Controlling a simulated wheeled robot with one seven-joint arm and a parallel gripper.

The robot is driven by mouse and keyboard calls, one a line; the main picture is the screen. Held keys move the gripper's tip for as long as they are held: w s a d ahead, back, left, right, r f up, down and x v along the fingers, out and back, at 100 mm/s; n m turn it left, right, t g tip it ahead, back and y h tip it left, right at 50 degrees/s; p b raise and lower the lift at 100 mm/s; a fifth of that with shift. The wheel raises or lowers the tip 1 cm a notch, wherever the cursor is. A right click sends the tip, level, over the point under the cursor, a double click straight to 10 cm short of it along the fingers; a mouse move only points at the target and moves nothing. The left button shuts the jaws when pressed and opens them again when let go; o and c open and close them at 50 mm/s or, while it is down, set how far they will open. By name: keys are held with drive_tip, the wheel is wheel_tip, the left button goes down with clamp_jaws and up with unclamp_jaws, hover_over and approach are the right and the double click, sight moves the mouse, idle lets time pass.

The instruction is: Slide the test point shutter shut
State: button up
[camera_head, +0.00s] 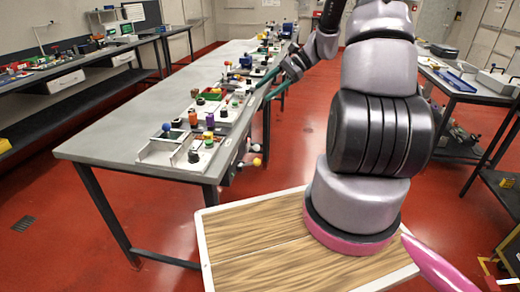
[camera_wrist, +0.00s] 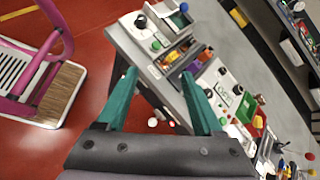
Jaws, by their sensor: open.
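My gripper (camera_head: 261,91) hangs over the right edge of the long grey table in the head view. In the wrist view its two teal fingers (camera_wrist: 160,74) are spread apart with nothing held between them. Beyond the fingertips is a row of light control panels (camera_wrist: 152,33), which the head view shows at the table's near end (camera_head: 160,152). I cannot tell which small part is the test point shutter.
More panels with coloured knobs run along the table (camera_head: 110,148). Small balls on stems (camera_head: 256,162) stick out from its right side. A side bench (camera_head: 62,84) stands left, and another table (camera_head: 470,90) right.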

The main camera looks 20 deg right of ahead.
drive_tip(key=w+d+f+m+t+y, duration=0.2)
drive_tip(key=d+f+m, duration=0.15)
drive_tip(key=f, duration=0.45)
drive_tip(key=w+d+f+m+t+y, duration=0.2)
drive_tip(key=f+m, duration=0.2)
drive_tip(key=f, duration=0.5)
drive_tip(key=m+t+h, duration=0.1)
drive_tip(key=m+t, duration=0.6)
approach(254, 148)
drive_tip(key=x, duration=0.5)
drive_tip(key=w+d+x, duration=0.1)
drive_tip(key=x, duration=0.1)
drive_tip(key=shift+w+a+f, duration=0.1)
drive_tip(key=shift+w+a, duration=0.2)
drive_tip(key=shift+a, duration=0.1)
clamp_jaws()
drive_tip(key=shift+d, duration=0.1)
